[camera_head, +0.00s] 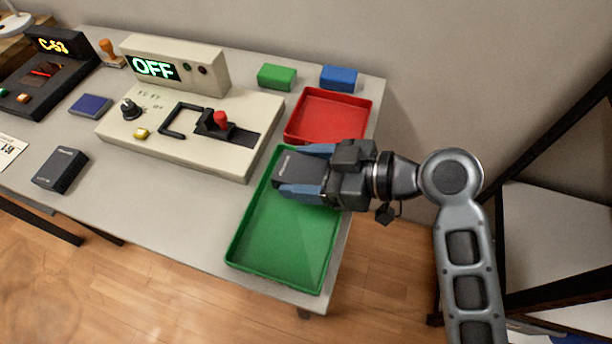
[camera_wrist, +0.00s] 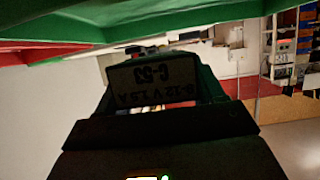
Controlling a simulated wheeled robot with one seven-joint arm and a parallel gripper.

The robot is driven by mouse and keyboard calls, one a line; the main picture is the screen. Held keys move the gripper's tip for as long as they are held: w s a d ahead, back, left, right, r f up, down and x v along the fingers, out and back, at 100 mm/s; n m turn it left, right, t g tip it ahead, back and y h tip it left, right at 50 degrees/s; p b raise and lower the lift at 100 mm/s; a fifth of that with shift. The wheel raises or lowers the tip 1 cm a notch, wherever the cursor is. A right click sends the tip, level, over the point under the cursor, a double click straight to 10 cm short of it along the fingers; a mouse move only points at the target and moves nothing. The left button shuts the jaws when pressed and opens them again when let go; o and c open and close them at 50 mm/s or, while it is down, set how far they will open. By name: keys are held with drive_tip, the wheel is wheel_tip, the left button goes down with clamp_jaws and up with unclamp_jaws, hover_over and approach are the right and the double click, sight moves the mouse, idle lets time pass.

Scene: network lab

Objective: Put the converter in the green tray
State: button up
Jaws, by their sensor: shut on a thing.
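My gripper (camera_head: 302,174) is shut on the converter (camera_head: 298,168), a dark grey box held between blue fingers. They are over the far end of the green tray (camera_head: 240,240); I cannot tell whether the converter touches it. In the wrist view, the converter (camera_wrist: 152,82) shows a label with "C-53" and "9-12 V 1.5A", upside down. The green tray (camera_wrist: 190,18) fills the top of that view. The tray's visible floor is empty in the head view.
A red tray (camera_head: 330,118) adjoins the green one. A beige console (camera_head: 190,110) reads "OFF". A black device (camera_head: 45,70) shows "C-53". Another dark box (camera_head: 60,170) lies at left. Green (camera_head: 277,77) and blue (camera_head: 339,78) blocks stand at the back.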

sight(306, 178)
drive_tip(key=shift+w+d+f, duration=0.1)
drive_tip(key=shift+w+f, duration=0.55)
drive_tip(key=shift+w, duration=0.35)
drive_tip(key=shift+f, duration=1.9)
drive_tip(key=shift+f, duration=0.2)
drive_tip(key=o, duration=1)
drive_tip(key=shift+c, duration=0.2)
drive_tip(key=shift+r, duration=0.2)
drive_tip(key=v, duration=1.2)
